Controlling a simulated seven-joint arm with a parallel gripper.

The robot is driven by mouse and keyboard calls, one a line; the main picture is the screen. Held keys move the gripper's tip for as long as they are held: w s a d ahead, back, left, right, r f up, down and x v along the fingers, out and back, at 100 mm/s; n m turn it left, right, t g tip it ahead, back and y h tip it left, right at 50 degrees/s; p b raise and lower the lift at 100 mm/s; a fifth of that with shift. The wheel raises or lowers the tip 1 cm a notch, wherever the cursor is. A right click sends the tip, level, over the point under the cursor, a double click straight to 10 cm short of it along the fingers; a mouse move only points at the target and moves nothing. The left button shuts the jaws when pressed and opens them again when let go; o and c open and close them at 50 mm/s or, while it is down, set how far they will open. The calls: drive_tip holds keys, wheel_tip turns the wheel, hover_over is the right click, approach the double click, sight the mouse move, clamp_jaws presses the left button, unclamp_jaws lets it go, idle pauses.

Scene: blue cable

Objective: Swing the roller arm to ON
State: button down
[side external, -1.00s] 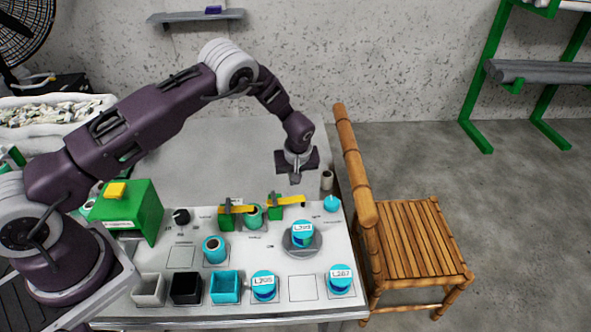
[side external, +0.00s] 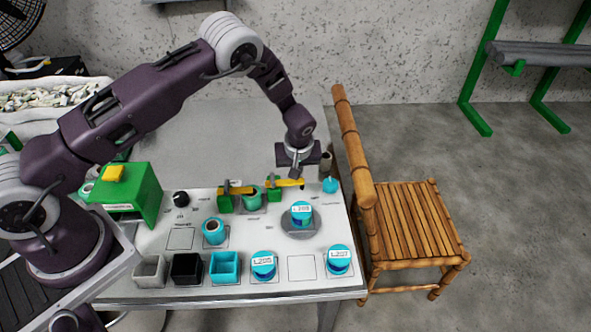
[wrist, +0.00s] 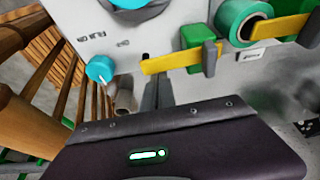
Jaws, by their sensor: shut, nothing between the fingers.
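Two green blocks carry flat yellow arms at the back of the panel. The right yellow arm (side external: 289,183) sticks out to the right of its green block (side external: 274,195); it also shows in the wrist view (wrist: 168,61). The left yellow arm (side external: 238,190) is on the other block (side external: 225,202). I cannot tell which is the roller arm, and no ON mark is readable. My gripper (side external: 296,173) is shut and empty, pointing down close to the right arm's free end. In the wrist view its fingertips (wrist: 158,88) are near that arm; contact is unclear.
A green roll (side external: 252,199) stands between the blocks. A blue knob (side external: 330,185) and a grey cylinder (side external: 326,162) are right of my gripper. Blue labelled cylinders (side external: 301,213) and open boxes (side external: 187,270) are nearer the front. A bamboo chair (side external: 405,220) adjoins the right edge.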

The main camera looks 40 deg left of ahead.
drive_tip(key=m, duration=0.1)
drive_tip(key=s+d+m, duration=0.1)
drive_tip(key=m, duration=0.1)
drive_tip(key=shift+s+d+t+h, duration=0.1)
drive_tip(key=shift+d+t+h, duration=0.2)
drive_tip(key=shift+h, duration=0.1)
drive_tip(key=m, duration=0.2)
drive_tip(key=s+d+m+h, duration=0.1)
drive_tip(key=shift+s+d+m+t, duration=0.15)
drive_tip(key=shift+s+m+t, duration=0.15)
drive_tip(key=shift+m, duration=0.1)
drive_tip(key=s+m, duration=0.1)
drive_tip(key=s+m+h, duration=0.1)
drive_tip(key=m, duration=0.1)
drive_tip(key=shift+d, duration=0.35)
drive_tip(key=shift+s, duration=0.45)
drive_tip(key=w, duration=0.4)
drive_tip(key=shift+w+d, duration=0.1)
drive_tip(key=shift+d, duration=0.25)
drive_tip(key=v, duration=1)
drive_tip(key=shift+a, duration=0.2)
